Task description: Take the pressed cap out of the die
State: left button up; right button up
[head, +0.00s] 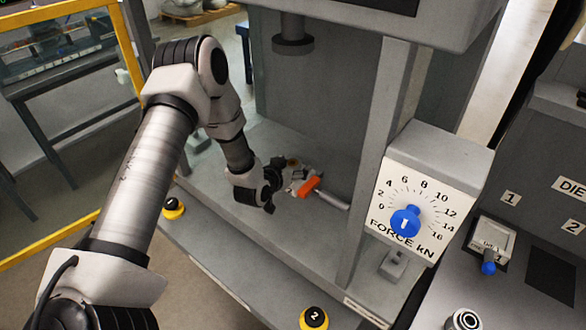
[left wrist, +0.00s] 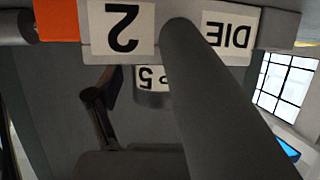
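My left arm reaches from the left into the press, and its dark left gripper (head: 272,187) is low over the press bed, right beside the die (head: 299,182). The die is small, grey, with an orange handle part (head: 309,187). A small brownish round thing (head: 293,162) shows at the die's far side; I cannot tell if it is the cap. In the left wrist view, upside down, an orange piece (left wrist: 57,19) and labels "2" (left wrist: 122,28) and "DIE" (left wrist: 229,31) are close. A dark cylinder crosses that view. Whether the fingers are apart is unclear. My right gripper is not in view.
The press ram (head: 293,38) hangs well above the die. A grey post (head: 378,150) and the force dial box (head: 428,190) with a blue knob stand to the right. The press bed (head: 270,235) in front is clear. A lever with a blue knob (head: 489,267) is far right.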

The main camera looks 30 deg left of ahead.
pick_arm(q)
jog(key=shift+s+r, duration=0.1)
jog(key=c, duration=1.3)
jog(key=shift+o, duration=0.2)
